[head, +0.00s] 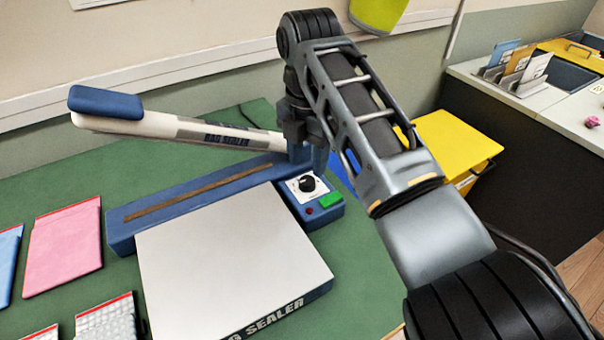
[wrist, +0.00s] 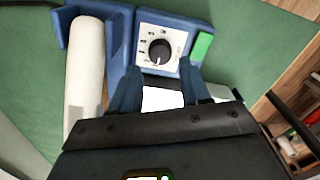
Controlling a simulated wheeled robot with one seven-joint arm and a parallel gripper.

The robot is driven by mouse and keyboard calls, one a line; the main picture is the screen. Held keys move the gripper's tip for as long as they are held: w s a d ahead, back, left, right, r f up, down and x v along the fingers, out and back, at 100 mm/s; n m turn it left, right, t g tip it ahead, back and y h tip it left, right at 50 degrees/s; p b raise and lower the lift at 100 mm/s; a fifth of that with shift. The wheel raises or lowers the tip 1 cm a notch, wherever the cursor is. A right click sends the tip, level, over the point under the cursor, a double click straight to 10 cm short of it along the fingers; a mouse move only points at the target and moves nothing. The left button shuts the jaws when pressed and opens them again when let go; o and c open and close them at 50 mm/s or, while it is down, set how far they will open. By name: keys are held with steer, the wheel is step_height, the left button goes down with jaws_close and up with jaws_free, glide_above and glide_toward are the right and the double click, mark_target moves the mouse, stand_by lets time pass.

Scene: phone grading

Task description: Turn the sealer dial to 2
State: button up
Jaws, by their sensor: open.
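The bag sealer (head: 188,208) is a blue machine on the green table, with a white arm labelled BAG SEALER raised. Its dial (head: 307,183) is a round black knob on a white plate at the machine's right end. The dial also shows in the wrist view (wrist: 160,50), with a pale pointer line toward the bottom of that picture. The scale marks are too small to read. My gripper (head: 308,157) is just above and behind the dial in the head view. In the wrist view my gripper (wrist: 159,72) has its two blue fingers apart, with nothing between them.
A green button (head: 330,200) and a red light (head: 309,210) sit beside the dial. A white-topped platform (head: 232,262) lies in front of the sealer. Pink pouch (head: 65,247) and other pouches lie left. A yellow box (head: 452,145) stands behind my arm.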

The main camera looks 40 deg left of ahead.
mark_target(308, 179)
steer(key=shift+f, duration=2.45)
steer(key=c, duration=0.7)
steer(key=shift+c, duration=0.2)
steer(key=shift+r+m+p, duration=0.1)
steer(key=shift+m+p, duration=0.2)
steer(key=shift+p, duration=0.1)
steer(key=shift+m+p, duration=0.7)
steer(key=shift+m, duration=0.5)
steer(key=shift+w+m+p, duration=0.1)
steer(key=shift+m+p, duration=0.55)
steer(key=shift+m, duration=1.25)
